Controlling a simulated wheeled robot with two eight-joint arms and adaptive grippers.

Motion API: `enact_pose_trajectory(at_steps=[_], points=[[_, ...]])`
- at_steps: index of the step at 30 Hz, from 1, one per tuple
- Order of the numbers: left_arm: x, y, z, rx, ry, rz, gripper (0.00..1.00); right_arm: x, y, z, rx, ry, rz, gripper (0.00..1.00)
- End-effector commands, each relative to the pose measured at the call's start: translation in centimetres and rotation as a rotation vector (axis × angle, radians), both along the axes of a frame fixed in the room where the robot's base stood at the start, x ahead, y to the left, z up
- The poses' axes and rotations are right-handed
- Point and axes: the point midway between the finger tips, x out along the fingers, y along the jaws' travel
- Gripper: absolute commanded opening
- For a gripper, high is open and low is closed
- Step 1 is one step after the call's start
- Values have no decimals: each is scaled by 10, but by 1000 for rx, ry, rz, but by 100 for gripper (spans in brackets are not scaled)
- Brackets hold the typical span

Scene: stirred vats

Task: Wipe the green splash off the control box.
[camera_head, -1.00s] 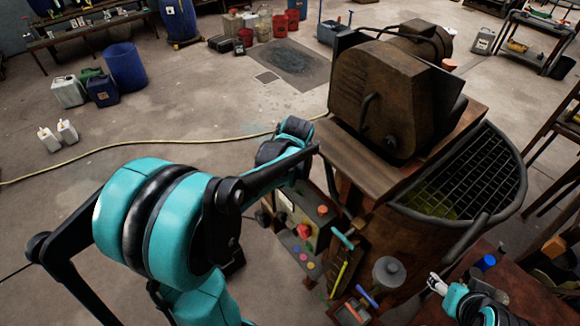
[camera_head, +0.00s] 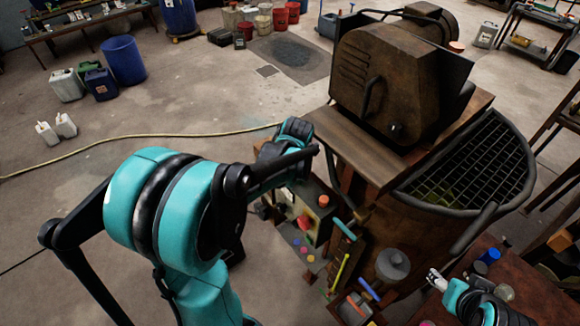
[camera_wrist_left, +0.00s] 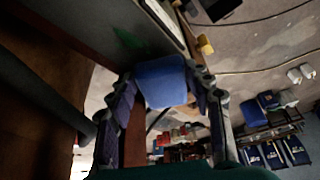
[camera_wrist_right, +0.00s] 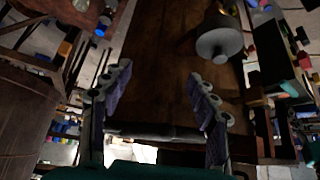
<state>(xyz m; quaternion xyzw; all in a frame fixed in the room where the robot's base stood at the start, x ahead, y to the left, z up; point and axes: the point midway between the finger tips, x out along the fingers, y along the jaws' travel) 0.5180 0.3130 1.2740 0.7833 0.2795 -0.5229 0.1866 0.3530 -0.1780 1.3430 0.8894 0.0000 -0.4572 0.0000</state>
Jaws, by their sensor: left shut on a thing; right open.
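The control box (camera_head: 318,212) stands beside the brown vat, with coloured buttons and knobs on its face, partly behind my left arm. In the left wrist view a green splash (camera_wrist_left: 128,38) lies on a dark, flat side of the box. My left gripper (camera_wrist_left: 165,85) is shut on a blue block, seemingly a sponge (camera_wrist_left: 160,80). The sponge is close to the splash; I cannot tell whether it touches the surface. In the head view the left fingers and sponge are hidden. My right gripper (camera_wrist_right: 160,75) is open and empty, near the vat's front right.
The brown vat (camera_head: 405,225) with a grated opening stands right of the box. A rack of coloured tools (camera_head: 345,260) and a grey lidded pot (camera_head: 392,265) are close to the box. A yellow hose (camera_head: 130,137) crosses the floor. Open floor lies to the left.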

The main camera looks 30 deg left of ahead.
Motion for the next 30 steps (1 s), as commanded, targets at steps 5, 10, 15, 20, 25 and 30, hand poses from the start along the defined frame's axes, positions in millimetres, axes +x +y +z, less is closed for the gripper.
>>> enact_pose_trajectory(at_steps=[5, 10, 15, 20, 25, 30], points=[[0, 0, -1, 0, 0, 0, 28, 0, 0, -1, 0, 0, 0, 59], [0, 0, -4, 0, 0, 0, 28, 0, 0, -4, 0, 0, 0, 59], [0, 0, -8, 0, 0, 0, 28, 0, 0, -7, 0, 0, 0, 59], [0, 0, -11, 0, 0, 0, 28, 0, 0, -10, 0, 0, 0, 59], [0, 0, -14, 0, 0, 0, 28, 0, 0, -13, 0, 0, 0, 59], [0, 0, -18, 0, 0, 0, 28, 0, 0, -16, 0, 0, 0, 59]])
